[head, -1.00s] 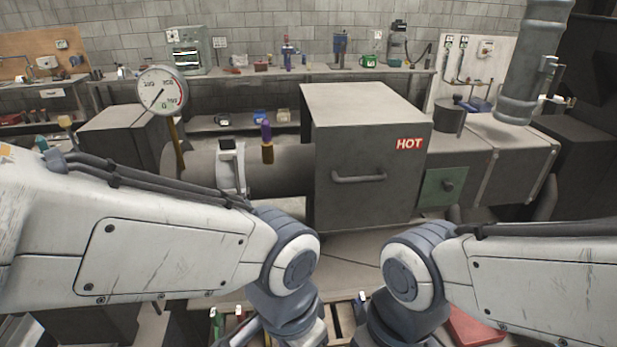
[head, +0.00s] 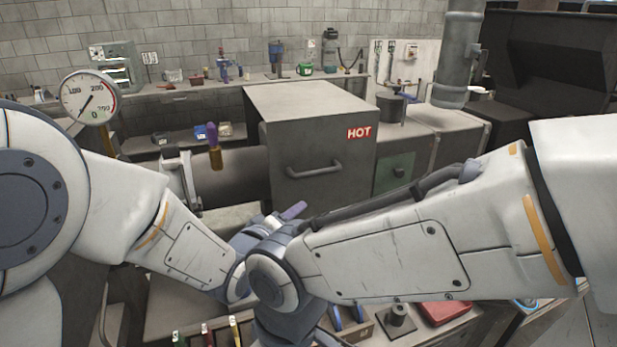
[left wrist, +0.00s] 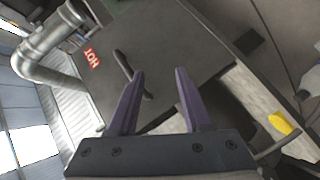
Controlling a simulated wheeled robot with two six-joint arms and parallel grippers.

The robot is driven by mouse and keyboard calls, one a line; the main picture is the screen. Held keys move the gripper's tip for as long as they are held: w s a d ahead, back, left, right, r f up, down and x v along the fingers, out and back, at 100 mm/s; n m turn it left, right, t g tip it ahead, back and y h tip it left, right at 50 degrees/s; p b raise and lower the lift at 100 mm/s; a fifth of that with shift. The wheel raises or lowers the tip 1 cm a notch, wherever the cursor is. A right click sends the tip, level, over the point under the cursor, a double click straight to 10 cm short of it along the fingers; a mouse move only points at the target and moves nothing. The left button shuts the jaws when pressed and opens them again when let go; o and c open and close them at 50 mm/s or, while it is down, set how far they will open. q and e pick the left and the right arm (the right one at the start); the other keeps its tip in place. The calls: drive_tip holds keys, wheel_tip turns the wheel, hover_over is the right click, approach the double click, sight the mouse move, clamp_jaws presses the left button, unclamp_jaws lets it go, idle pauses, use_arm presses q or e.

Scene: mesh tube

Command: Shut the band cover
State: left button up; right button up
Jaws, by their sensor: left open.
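A grey box (head: 316,155) with a HOT label and a bar handle (head: 314,168) stands over a thick horizontal tube (head: 232,178). A pale grey band (head: 181,176) with a dark block on top circles the tube left of the box. I cannot tell for sure which part is the band cover. My left gripper (head: 291,211) is in front of the box, below its handle, partly hidden by my right arm. In the left wrist view it is open and empty (left wrist: 160,75), its purple fingers pointing at the box face around the handle (left wrist: 132,73). My right gripper is not in view.
A round gauge (head: 91,97) stands at the left. A purple-and-brown handle (head: 214,148) rises above the tube. A green panel (head: 394,172) is right of the box. A red case (head: 446,311) and a tool tray (head: 352,330) lie in front.

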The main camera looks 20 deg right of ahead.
sight(317, 174)
use_arm(q)
drive_tip(key=w+d+r+n+t+h+p, duration=0.1)
drive_tip(key=w+d, duration=0.2)
drive_tip(key=w+d+r+n+h+p, duration=0.1)
drive_tip(key=w+d, duration=0.2)
drive_tip(key=w+d+r+n+t+h+p, duration=0.1)
drive_tip(key=w+d+r, duration=0.1)
drive_tip(key=w, duration=0.1)
drive_tip(key=shift+d+n+t+h, duration=0.3)
drive_tip(key=shift+d+h, duration=0.1)
drive_tip(key=shift+w+d+f, duration=0.1)
drive_tip(key=shift+w+d, duration=0.2)
drive_tip(key=shift+d, duration=0.05)
clamp_jaws()
idle(1.0)
